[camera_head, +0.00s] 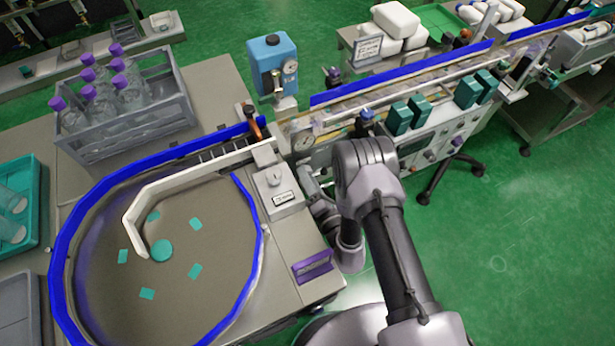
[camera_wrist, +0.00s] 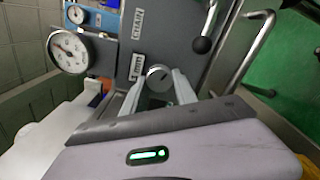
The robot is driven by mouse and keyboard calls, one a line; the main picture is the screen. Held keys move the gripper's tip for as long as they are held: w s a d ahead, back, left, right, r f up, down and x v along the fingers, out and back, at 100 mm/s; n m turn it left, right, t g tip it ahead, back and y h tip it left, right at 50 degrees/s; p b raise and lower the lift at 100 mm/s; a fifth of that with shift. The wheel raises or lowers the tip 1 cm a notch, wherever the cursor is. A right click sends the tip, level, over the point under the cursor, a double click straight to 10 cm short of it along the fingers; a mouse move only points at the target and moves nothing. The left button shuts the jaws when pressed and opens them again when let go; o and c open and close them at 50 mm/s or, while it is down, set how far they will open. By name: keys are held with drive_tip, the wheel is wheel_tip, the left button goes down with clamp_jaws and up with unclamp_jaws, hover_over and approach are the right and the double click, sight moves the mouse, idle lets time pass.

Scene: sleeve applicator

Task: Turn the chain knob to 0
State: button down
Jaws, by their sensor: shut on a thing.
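In the wrist view, the chain knob (camera_wrist: 158,77) is a small round grey knob with a dark pointer mark. It sits on a dark grey panel (camera_wrist: 172,30) with a white plate reading CHAIN (camera_wrist: 138,23). A second small white plate (camera_wrist: 135,67) lies to the knob's left; its text is too small to read surely. My gripper (camera_wrist: 158,85) has its two pale fingers on either side of the knob and is shut on it. The knob's lower part is hidden between the fingers. In the head view, my arm hides the knob and gripper.
A round white gauge (camera_wrist: 69,51) stands left of the panel. A black-knobbed lever (camera_wrist: 203,44) and a bent metal rail (camera_wrist: 250,45) are close on the right. The conveyor's blue guard (camera_head: 400,72) runs behind my arm. Green floor (camera_head: 540,190) is clear at right.

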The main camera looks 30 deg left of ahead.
drive_tip(key=n, duration=0.4)
drive_tip(key=shift+n, duration=0.3)
drive_tip(key=n, duration=0.5)
drive_tip(key=shift+w+d, duration=0.1)
drive_tip(key=shift+w, duration=0.05)
drive_tip(key=n+p, duration=0.1)
drive_tip(key=n, duration=0.4)
drive_tip(key=shift+n, duration=0.4)
drive_tip(key=n+p, duration=0.1)
drive_tip(key=n, duration=0.3)
drive_tip(key=shift+w+d+n, duration=0.1)
drive_tip(key=shift+n, duration=0.3)
drive_tip(key=c, duration=1)
unclamp_jaws()
drive_tip(key=shift+o, duration=0.2)
